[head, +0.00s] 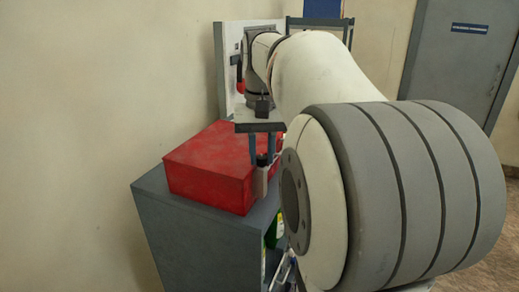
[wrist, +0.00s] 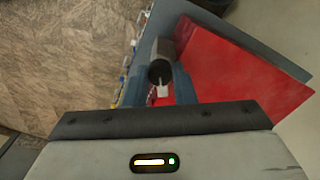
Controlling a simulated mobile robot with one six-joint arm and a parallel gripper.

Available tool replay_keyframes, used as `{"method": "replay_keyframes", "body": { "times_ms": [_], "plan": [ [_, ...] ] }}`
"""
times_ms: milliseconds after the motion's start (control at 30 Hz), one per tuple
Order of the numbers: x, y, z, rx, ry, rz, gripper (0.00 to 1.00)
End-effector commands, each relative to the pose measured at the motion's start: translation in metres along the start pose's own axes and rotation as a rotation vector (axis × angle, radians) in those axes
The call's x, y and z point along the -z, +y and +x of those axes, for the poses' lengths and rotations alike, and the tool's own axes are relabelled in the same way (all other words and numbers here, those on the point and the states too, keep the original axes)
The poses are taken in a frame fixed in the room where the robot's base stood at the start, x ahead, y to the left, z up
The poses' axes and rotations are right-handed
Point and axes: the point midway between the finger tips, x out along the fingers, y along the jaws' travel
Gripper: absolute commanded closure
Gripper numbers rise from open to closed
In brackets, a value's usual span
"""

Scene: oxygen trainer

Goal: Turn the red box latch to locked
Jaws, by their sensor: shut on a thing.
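The red box (head: 212,165) sits on a grey cabinet, and its red top fills the right of the wrist view (wrist: 235,70). The latch (head: 262,183) is on the box's right-hand side, with a light plate and a dark knob. In the wrist view a dark cylindrical part of the latch (wrist: 163,52) shows between the fingers, with a small pale piece at its near end. My gripper (head: 262,160) reaches down beside the box's edge, its two blue-grey fingers shut on the latch. The fingers partly hide the latch, and I cannot tell its exact turn angle.
The grey cabinet (head: 160,200) bears the box, with an open side holding small items. Behind stands a white panel (head: 228,85) with a red part. My arm covers the right of the head view. A grey door (head: 455,60) is at the far right.

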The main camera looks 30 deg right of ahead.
Motion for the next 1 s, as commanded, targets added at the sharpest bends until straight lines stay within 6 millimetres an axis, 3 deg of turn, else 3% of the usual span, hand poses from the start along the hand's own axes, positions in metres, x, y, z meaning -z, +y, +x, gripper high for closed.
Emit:
{"method": "replay_keyframes", "body": {
  "times_ms": [1000],
  "plan": [
    [0.0001, -0.0001, -0.0010, -0.001, 0.002, -0.914, 0.99]
  ]
}}
